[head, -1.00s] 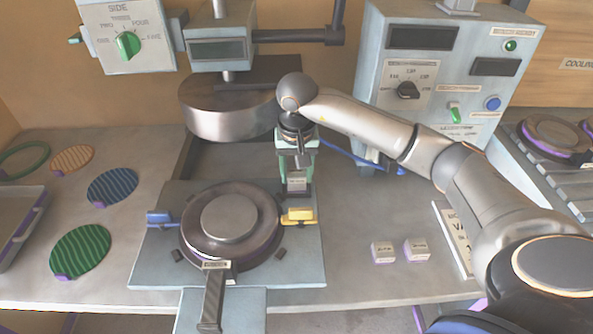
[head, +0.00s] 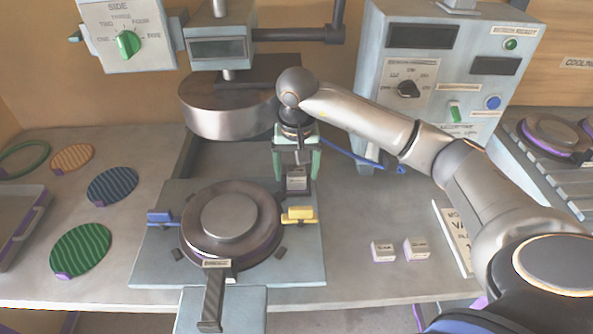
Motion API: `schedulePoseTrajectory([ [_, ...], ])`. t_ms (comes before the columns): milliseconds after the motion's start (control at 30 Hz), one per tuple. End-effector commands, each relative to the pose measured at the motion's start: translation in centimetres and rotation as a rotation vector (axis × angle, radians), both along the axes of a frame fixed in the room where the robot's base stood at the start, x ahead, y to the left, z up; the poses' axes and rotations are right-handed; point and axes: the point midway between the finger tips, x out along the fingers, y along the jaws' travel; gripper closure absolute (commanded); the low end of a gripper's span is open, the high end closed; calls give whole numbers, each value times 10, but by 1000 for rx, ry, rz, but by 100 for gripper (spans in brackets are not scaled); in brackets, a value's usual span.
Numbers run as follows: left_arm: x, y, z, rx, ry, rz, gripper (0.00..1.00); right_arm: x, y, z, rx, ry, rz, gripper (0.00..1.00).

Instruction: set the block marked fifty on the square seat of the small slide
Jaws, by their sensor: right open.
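My right gripper (head: 296,171) points down behind the round plate press, its two green fingers spread apart. Between and just below the fingers is a small grey block (head: 298,179) with a label too small to read. It appears to rest on a dark support, likely the small slide, which the block and fingers mostly hide. I cannot tell how exactly it sits on the square seat. Two similar pale blocks, a left one (head: 384,251) and a right one (head: 416,249), lie on the bench; I cannot read their marks. My left gripper is out of view.
The round press plate (head: 230,250) with its front handle stands left of the gripper, with a yellow clip (head: 299,215) at its side. The heavy press head (head: 225,112) hangs close on the left. A grey control box (head: 440,80) stands behind right.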

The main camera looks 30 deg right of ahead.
Motion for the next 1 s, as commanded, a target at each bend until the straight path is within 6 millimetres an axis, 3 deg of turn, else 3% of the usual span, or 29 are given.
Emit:
schedulePoseTrajectory([
  [300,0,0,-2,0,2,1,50,-6,4,68,0,-7,-1,18],
  [500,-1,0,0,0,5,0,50,-10,6,102,-1,-4,-1,18],
  [700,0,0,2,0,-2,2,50,-11,7,113,-1,-2,-1,18],
  [1000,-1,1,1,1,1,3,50,-12,7,112,0,-1,-1,18],
])
